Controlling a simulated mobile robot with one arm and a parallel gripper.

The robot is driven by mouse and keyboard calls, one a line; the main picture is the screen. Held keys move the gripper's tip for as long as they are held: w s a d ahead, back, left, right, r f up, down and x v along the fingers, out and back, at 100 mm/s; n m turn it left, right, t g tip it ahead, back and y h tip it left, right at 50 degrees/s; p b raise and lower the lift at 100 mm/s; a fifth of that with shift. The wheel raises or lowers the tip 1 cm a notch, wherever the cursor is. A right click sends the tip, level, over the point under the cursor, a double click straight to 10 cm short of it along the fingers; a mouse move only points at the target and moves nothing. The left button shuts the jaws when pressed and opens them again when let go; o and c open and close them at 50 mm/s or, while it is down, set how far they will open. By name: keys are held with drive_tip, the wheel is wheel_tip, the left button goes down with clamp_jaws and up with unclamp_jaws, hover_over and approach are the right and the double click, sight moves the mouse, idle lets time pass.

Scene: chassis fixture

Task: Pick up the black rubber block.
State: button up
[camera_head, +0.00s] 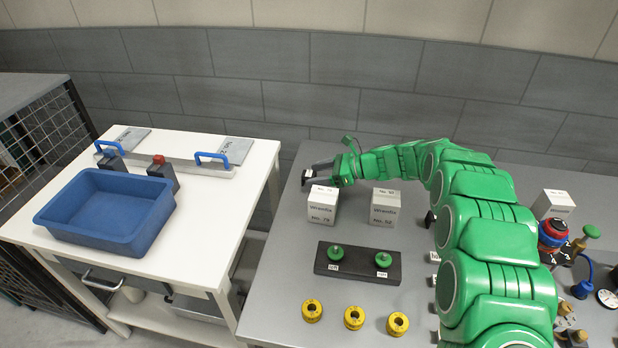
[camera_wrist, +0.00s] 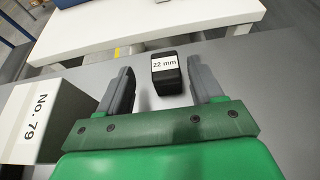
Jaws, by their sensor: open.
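The black rubber block (camera_wrist: 166,83) carries a white "22 mm" label and lies on the grey table. In the wrist view it is between the two grey fingers of my open gripper (camera_wrist: 161,66), nearer the right finger, with a visible gap on both sides. In the head view the black block (camera_head: 308,174) is small, near the table's left edge at the back. My gripper (camera_head: 319,168) reaches toward it from the right. The block is partly hidden there by the fingers.
A white box marked No. 79 (camera_head: 322,207) stands close in front of my gripper, and left of it in the wrist view (camera_wrist: 38,128). Box No. 52 (camera_head: 385,208) stands further right. A black plate with green knobs (camera_head: 357,264) and yellow rings (camera_head: 354,318) lie nearer. A white table (camera_head: 215,240) holds a blue bin (camera_head: 105,245).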

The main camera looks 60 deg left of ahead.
sight(310, 173)
drive_tip(key=shift+w+a+x, duration=0.1)
drive_tip(key=shift+x, duration=1.15)
drive_tip(key=shift+w+a+x, duration=0.1)
drive_tip(key=shift+x, duration=1.2)
drive_tip(key=c, duration=1.1)
drive_tip(key=shift+o, duration=0.2)
drive_tip(key=shift+w+r, duration=0.1)
drive_tip(key=shift+r, duration=0.05)
